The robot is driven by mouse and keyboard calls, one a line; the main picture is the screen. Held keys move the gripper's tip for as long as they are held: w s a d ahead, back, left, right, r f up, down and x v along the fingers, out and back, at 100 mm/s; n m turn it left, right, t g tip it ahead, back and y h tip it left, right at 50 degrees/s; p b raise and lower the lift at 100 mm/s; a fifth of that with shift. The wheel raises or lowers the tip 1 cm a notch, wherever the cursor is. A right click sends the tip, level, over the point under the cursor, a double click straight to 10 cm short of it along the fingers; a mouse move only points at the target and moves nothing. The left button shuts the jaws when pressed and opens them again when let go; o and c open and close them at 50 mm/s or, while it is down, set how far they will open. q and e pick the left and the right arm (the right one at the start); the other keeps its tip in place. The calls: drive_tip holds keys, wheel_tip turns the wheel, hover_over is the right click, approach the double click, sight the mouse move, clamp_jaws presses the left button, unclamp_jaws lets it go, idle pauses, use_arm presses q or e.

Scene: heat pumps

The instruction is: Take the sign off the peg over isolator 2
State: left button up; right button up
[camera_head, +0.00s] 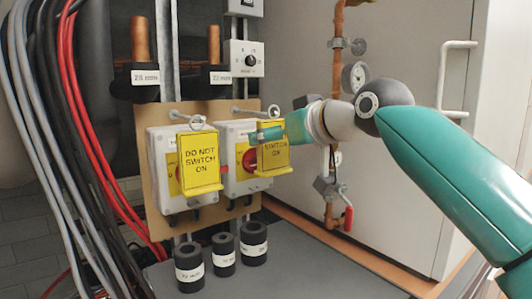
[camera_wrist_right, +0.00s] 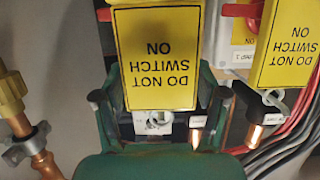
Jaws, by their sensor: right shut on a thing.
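The yellow "DO NOT SWITCH ON" sign (camera_head: 274,155) is at the right-hand isolator (camera_head: 233,150), in front of its red handle. It fills the upper middle of the right wrist view (camera_wrist_right: 157,60), upside down. My right gripper (camera_head: 262,136) comes in from the right and is shut on this sign near its top; a finger is at each side edge in the wrist view (camera_wrist_right: 160,99). I cannot tell whether the sign still bears on the peg. My left gripper is not in view.
A second yellow sign (camera_head: 200,162) hangs under its own peg (camera_head: 196,121) at the left isolator (camera_head: 161,165). Copper pipework with a gauge (camera_head: 355,77) and red-handled valve (camera_head: 348,218) stands to the right. Black pipe sleeves (camera_head: 189,262) stand below; cables (camera_head: 75,120) run at left.

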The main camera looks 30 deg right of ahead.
sight(276, 145)
drive_tip(key=shift+s+d+b, duration=0.15)
drive_tip(key=shift+s+b, duration=0.25)
drive_tip(key=shift+s, duration=1.1)
drive_tip(key=shift+s+d+b, duration=0.1)
drive_tip(key=shift+s+b, duration=0.3)
drive_tip(key=shift+s, duration=1.1)
